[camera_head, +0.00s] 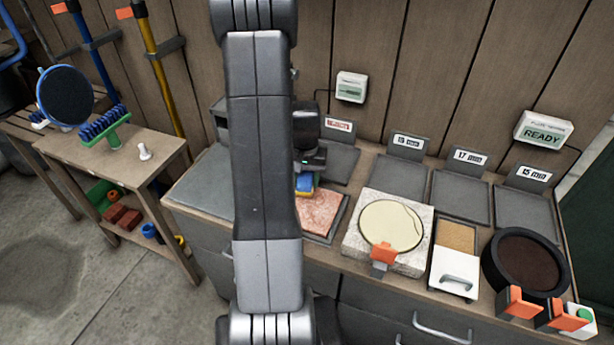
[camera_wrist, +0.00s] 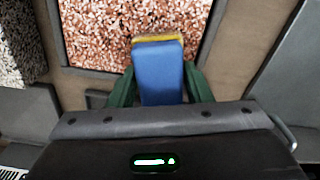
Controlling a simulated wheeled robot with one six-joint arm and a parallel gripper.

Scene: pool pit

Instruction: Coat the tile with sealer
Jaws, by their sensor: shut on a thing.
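My gripper (camera_wrist: 152,92) is shut on a blue block with a yellow edge, the applicator (camera_wrist: 158,72). The tile lies in a dark tray on the counter. In the wrist view the tile (camera_wrist: 105,25) is ahead of and beneath the yellow edge. I cannot tell whether the applicator touches the tile. My arm hides the counter left of the tile in the head view.
Grey slabs (camera_head: 398,178) with minute signs line the back. A wall box reads READY (camera_head: 543,132).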

